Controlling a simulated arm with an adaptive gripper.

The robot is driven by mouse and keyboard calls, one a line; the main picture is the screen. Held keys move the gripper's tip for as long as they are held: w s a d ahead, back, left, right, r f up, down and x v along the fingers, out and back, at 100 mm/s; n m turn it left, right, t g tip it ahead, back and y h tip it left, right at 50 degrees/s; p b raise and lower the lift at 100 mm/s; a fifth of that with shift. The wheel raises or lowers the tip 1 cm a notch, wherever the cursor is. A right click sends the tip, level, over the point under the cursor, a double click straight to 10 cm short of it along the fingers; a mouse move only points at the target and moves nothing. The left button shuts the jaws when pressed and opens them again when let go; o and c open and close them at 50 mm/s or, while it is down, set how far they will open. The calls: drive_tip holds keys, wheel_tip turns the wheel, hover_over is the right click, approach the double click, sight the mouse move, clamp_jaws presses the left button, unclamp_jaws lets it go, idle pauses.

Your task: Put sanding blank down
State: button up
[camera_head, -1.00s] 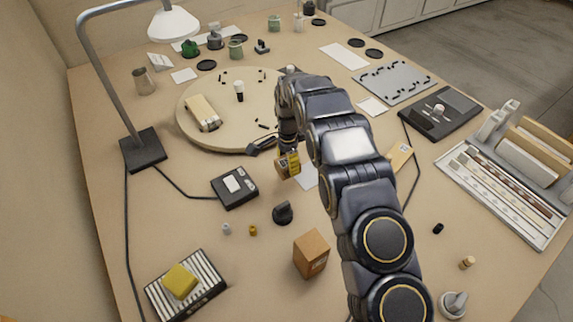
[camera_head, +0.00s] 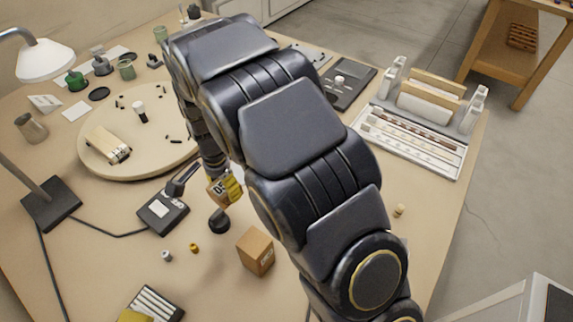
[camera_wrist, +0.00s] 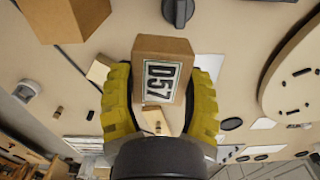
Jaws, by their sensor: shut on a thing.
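I cannot tell whether the blank touches the bench top.
A round turntable (camera_head: 92,167) with a pale block lies to the left. A brown box (camera_head: 256,252) stands in front of the gripper. A black device (camera_head: 162,212) with a cable lies left of it. A rack tray (camera_head: 425,150) sits at the right.

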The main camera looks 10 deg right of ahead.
drive_tip(key=shift+d, duration=0.1)
drive_tip(key=d+m, duration=0.8)
drive_tip(key=d, duration=1.5)
drive_tip(key=s+d+m, duration=0.4)
drive_tip(key=s+d, duration=0.2)
drive_tip(key=d, duration=0.4)
drive_tip(key=s+d+m, duration=0.4)
drive_tip(key=s+d, duration=0.2)
drive_tip(key=d, duration=0.3)
hover_over(428, 199)
drive_tip(key=s, duration=0.1)
drive_tip(key=shift+m+t+y, duration=0.3)
drive_tip(key=f, duration=0.8)
drive_tip(key=shift+s+a+f, duration=0.1)
drive_tip(key=shift+a+f, duration=0.15)
drive_tip(key=shift+a, duration=0.05)
drive_tip(key=shift+w+d+f, duration=0.45)
drive_tip(key=shift+d+f, duration=0.05)
drive_tip(key=shift+f, duration=0.3)
drive_tip(key=shift+a+f, duration=0.1)
drive_tip(key=shift+f, duration=1.3)
